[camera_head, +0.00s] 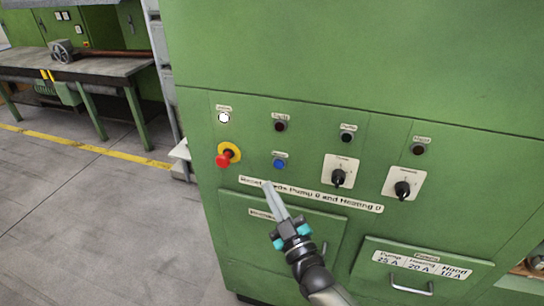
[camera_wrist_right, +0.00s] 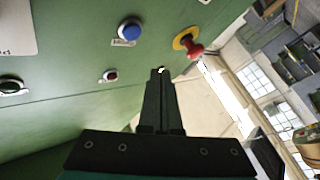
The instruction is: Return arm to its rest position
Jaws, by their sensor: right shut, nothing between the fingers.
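My right gripper (camera_head: 267,187) is shut and empty in front of the green control cabinet (camera_head: 350,60). Its fingertips lie over the left part of the long label strip in the head view, below the blue button (camera_head: 278,164). I cannot tell whether they touch the panel. In the right wrist view, the shut fingers (camera_wrist_right: 161,72) point up between the blue button (camera_wrist_right: 130,30) and the red emergency stop (camera_wrist_right: 195,48) on its yellow ring. My left gripper is in neither view.
The panel also carries a lit white lamp (camera_head: 223,117) and two black rotary switches, left (camera_head: 339,178) and right (camera_head: 402,189). A drawer handle (camera_head: 411,287) sticks out below. A workbench (camera_head: 80,66) stands at the back left. Grey floor (camera_head: 100,220) is clear on the left.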

